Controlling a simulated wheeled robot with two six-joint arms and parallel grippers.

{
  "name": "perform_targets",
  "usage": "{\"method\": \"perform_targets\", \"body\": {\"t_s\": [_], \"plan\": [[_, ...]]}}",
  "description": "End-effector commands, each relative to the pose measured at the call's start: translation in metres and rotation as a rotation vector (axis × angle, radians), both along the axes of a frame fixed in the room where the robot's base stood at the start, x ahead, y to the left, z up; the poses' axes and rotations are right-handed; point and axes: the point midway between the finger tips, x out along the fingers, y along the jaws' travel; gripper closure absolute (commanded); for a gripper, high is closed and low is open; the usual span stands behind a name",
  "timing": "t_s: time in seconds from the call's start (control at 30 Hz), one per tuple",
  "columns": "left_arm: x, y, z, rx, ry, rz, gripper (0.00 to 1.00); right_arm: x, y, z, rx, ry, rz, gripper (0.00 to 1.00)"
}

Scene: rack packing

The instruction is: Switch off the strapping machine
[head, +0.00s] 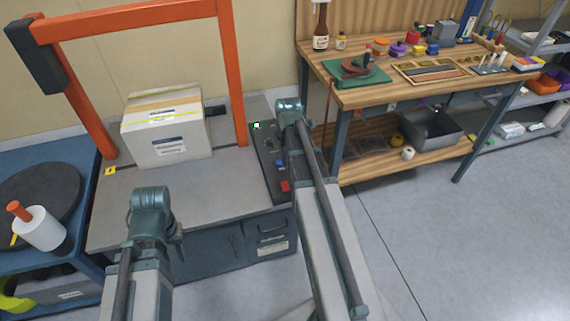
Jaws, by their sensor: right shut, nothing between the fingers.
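The strapping machine has an orange arch (232,75) over a grey table top (225,185). A dark control panel (266,165) runs along the right side of the top. It bears a lit green lamp (256,126), a blue control (279,162) and a red control (285,186). My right gripper (288,106) is over the panel's far right edge, shut and empty; my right arm covers part of the panel's right side. I cannot tell whether it touches the panel. My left gripper (151,203) is over the front left of the top; its fingers are hidden.
A strapped carton (168,142) stands on the machine top under the arch. A blue cart (60,168) with a dark disc and a white roll (40,230) stands at the left. A wooden workbench (375,97) with tools stands at the back right. The floor at the right is clear.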

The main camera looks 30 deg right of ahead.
Motion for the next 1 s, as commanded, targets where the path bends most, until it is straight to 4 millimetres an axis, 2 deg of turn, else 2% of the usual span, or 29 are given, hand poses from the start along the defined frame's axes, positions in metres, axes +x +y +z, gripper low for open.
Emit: {"method": "perform_targets", "body": {"t_s": [0.03, 0.8, 1.0], "plan": [[0.0, 0.0, -0.009, 0.0, 0.0, 0.0, 0.64, 0.001, 0.0, -0.009, 0.0, 0.0, 0.0, 1.0], [0.0, 0.0, -0.114, 0.0, 0.0, -0.001, 0.64, 0.013, -0.003, -0.114, 0.0, 0.0, 0.0, 1.0], [0.0, 0.0, -0.129, 0.0, 0.0, -0.001, 0.64, 0.015, -0.003, -0.129, 0.0, 0.0, 0.0, 1.0]]}}
